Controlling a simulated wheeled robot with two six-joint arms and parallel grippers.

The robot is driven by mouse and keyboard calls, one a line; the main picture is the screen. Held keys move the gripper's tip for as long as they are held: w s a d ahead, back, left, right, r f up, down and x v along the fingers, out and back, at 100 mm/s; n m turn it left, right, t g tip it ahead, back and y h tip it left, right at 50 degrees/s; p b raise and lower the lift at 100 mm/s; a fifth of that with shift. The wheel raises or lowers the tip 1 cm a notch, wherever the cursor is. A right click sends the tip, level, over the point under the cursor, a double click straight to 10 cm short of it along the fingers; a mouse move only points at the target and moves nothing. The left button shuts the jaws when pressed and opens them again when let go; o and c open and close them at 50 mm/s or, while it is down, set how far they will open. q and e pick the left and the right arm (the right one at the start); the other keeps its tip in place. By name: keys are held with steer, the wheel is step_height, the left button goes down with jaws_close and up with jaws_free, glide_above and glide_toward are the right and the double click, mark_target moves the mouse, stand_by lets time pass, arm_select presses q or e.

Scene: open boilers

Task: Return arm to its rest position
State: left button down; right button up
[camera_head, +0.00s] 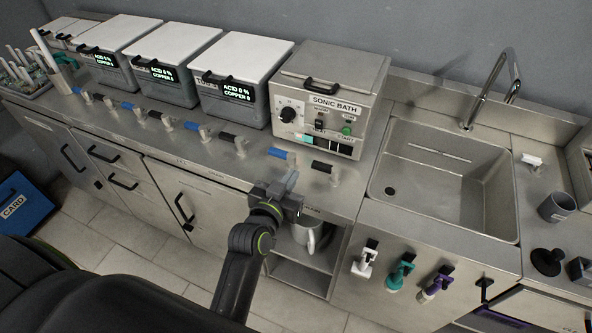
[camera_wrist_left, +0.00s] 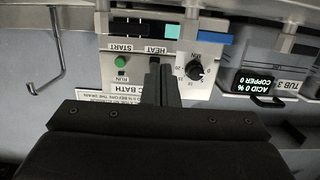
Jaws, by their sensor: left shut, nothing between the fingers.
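My left arm reaches up from the bottom middle in the head view. Its gripper (camera_head: 289,183) is over the front edge of the steel counter (camera_head: 345,190), in front of the sonic bath (camera_head: 330,85). The fingers are shut with nothing visible between them. In the left wrist view the shut fingers (camera_wrist_left: 162,82) stand in front of the sonic bath's panel (camera_wrist_left: 138,68), which appears upside down. I cannot tell whether the gripper touches the counter. My right gripper is not in view.
Lidded tubs (camera_head: 233,80) line the back left. Blue and black-handled valves (camera_head: 236,142) run along the counter front. A sink (camera_head: 445,180) with a faucet (camera_head: 487,85) is at right.

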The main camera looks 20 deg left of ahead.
arm_select(q)
steer(key=shift+s, duration=0.1)
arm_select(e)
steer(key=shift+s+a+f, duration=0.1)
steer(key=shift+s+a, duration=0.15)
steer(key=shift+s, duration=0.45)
arm_select(q)
steer(key=shift+f, duration=0.15)
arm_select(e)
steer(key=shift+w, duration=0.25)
